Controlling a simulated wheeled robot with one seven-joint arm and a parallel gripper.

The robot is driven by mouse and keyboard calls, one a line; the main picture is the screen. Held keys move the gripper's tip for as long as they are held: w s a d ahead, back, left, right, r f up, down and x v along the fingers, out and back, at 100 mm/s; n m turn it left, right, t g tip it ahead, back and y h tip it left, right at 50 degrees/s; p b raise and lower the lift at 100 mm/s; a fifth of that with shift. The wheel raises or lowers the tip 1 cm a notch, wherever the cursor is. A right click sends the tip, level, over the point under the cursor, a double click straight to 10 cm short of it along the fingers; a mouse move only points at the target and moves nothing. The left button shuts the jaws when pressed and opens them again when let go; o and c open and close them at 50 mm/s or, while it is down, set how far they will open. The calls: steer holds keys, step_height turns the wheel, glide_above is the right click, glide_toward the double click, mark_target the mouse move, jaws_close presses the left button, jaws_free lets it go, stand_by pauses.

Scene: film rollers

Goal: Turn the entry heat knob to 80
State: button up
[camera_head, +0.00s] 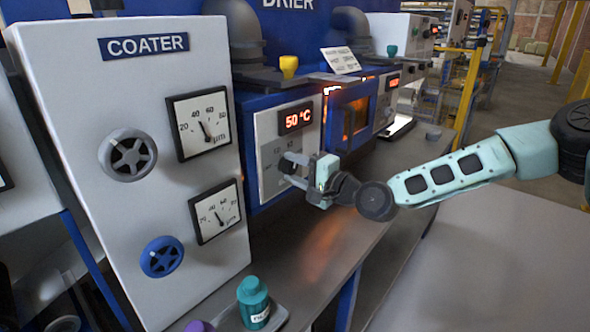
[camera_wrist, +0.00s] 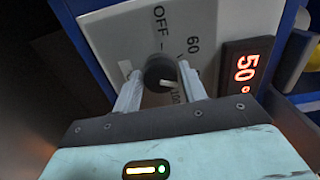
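The entry heat knob (camera_wrist: 159,70) is a dark round knob on the drier's white dial plate (camera_wrist: 125,28). OFF, 60 and 100 marks show around it; the right finger covers part of the scale. A pale pointer on the knob seems to aim to the lower right, near the 100 mark. The red display (camera_wrist: 246,70) beside it reads 50 °; in the head view the display (camera_head: 298,119) reads 50 °C. My gripper (camera_wrist: 160,72) is open with one finger on each side of the knob, seemingly apart from it.
The coater cabinet (camera_head: 75,200) with a grey knob, a blue knob and two gauges stands at left. The drier's glowing window (camera_head: 355,115) is right of the display. A teal bottle (camera_head: 253,300) stands in front. The grey bench (camera_head: 330,235) below my gripper is mostly clear.

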steer(key=shift+o, duration=1.2)
steer(key=b+v, duration=0.2)
steer(key=v, duration=1.5)
steer(key=shift+d+b, duration=0.2)
steer(key=shift+b, duration=0.2)
steer(key=shift+s+f, duration=0.1)
steer(key=shift+s, duration=0.05)
